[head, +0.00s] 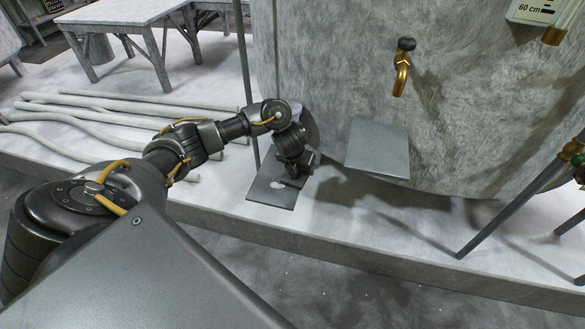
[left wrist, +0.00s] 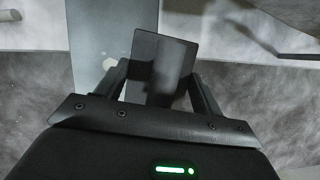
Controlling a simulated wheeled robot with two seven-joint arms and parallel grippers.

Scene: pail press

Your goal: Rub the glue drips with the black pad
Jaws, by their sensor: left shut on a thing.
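My left gripper (head: 296,172) is low over a flat grey plate (head: 262,193) on the pale ledge. It is shut on the black pad (left wrist: 160,62), a dark flat rectangle between its two fingers in the left wrist view. In the head view the gripper mostly hides the pad. A whitish glue drip (head: 277,184) lies on the plate, just left of the gripper. A pale spot of it also shows in the left wrist view (left wrist: 108,62), left of the pad. I cannot tell whether the pad touches the plate. My right gripper is not in view.
A big grey vat (head: 470,110) with a brass tap (head: 401,75) stands behind. A second grey plate (head: 378,148) sits below the tap, right of my gripper. Pale hoses (head: 110,118) lie at left. Dark legs (head: 520,205) stand at right.

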